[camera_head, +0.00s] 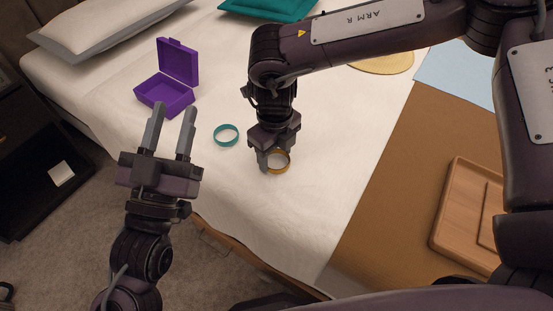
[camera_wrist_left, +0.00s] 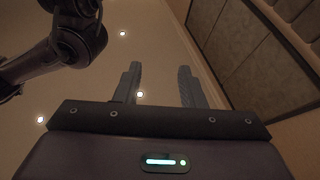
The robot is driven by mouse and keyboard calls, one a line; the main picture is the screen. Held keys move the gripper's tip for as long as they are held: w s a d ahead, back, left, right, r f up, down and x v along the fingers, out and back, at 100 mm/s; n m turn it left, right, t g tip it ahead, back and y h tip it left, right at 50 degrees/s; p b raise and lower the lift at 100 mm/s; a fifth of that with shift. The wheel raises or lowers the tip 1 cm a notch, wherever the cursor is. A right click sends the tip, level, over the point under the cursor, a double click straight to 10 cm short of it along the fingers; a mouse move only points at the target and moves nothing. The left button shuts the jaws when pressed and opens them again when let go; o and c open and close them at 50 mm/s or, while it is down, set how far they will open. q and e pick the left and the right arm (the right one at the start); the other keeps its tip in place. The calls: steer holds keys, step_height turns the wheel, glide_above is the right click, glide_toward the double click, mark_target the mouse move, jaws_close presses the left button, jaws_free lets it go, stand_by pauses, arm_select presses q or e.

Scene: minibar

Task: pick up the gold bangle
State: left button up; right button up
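The gold bangle (camera_head: 287,168) lies on the white bed cover (camera_head: 262,222), near the bed's front edge. My right gripper (camera_head: 267,163) points down at the bangle and overlaps its left and upper part in the head view. One finger shows at the ring's left side; the other is mostly hidden, so I cannot tell whether the fingers grip the rim. My left gripper (camera_head: 172,113) is raised at the left, fingers apart and empty. Its parted fingers also show in the left wrist view (camera_wrist_left: 160,76), pointing toward the ceiling.
A teal bangle (camera_head: 217,139) lies on the cover left of the gold one. An open purple box (camera_head: 165,95) stands farther back left. A wooden tray (camera_head: 443,232) sits on the brown throw (camera_head: 385,200) at right. Pillows and a yellow round item (camera_head: 388,63) lie toward the back.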

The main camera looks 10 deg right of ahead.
steer(key=shift+c, duration=1)
steer(key=shift+r, duration=0.1)
